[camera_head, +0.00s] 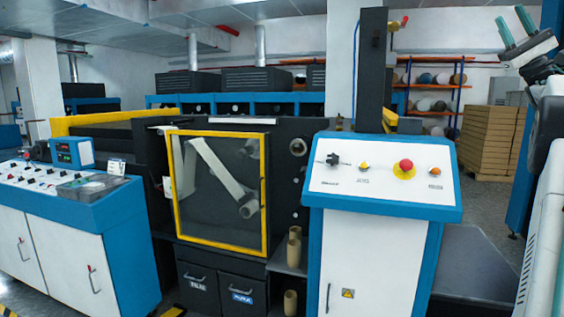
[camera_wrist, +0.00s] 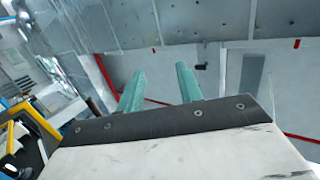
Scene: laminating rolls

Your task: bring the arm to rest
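My gripper (camera_head: 516,27) is raised at the top right of the head view, well above the floor and apart from the machines. Its two green fingers stand apart with nothing visible between them. In the wrist view, the green fingers (camera_wrist: 159,88) point up toward the ceiling, with a clear gap between them. My arm runs down the right edge of the head view, and its lower part is cut off by the frame.
A blue and white control console (camera_head: 385,185) with a red button stands left of my arm. A laminating machine with a yellow-framed door (camera_head: 218,190) is in the middle. A second console (camera_head: 75,205) stands left. Stacked boxes (camera_head: 492,140) and a roll rack (camera_head: 432,85) are behind.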

